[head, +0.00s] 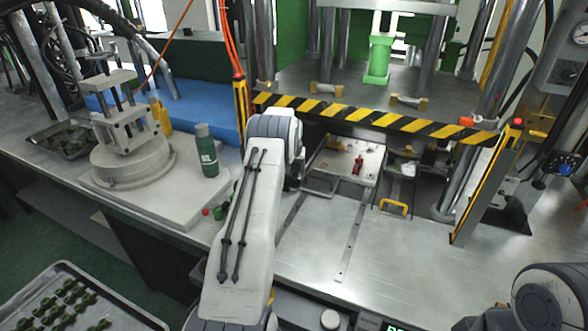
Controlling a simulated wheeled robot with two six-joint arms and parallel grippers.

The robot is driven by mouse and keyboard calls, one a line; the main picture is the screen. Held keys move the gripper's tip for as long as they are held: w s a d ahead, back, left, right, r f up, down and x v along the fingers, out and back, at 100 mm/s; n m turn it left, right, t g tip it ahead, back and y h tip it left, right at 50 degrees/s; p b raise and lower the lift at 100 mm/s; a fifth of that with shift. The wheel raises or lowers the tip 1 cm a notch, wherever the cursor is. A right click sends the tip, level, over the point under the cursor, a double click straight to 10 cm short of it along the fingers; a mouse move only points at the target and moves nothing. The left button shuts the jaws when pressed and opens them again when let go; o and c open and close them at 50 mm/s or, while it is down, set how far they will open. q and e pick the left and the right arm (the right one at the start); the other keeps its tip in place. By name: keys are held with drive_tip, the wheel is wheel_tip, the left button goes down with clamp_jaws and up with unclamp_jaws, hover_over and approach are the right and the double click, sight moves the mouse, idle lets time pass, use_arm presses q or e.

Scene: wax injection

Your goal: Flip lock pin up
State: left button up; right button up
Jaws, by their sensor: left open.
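A small red part (358,166), which looks like the lock pin, stands on the pale metal mold plate (338,162) under the press. It is too small to tell its exact tilt. My left arm reaches up the middle of the view, and its wrist hides much of my left gripper (297,180). The left gripper is open, just left of the mold plate and apart from the red part. My right arm shows only at the lower right corner, and its gripper is out of view.
A striped yellow-black press beam (375,119) hangs over the mold. A yellow handle (393,207) is at the front right of the mold. A green bottle (206,152) stands to the left. The steel table (400,255) is clear in front.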

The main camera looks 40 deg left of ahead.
use_arm(q)
drive_tip(key=shift+w+f, duration=0.15)
drive_tip(key=shift+f, duration=0.25)
drive_tip(key=shift+c, duration=0.3)
clamp_jaws()
idle(1.0)
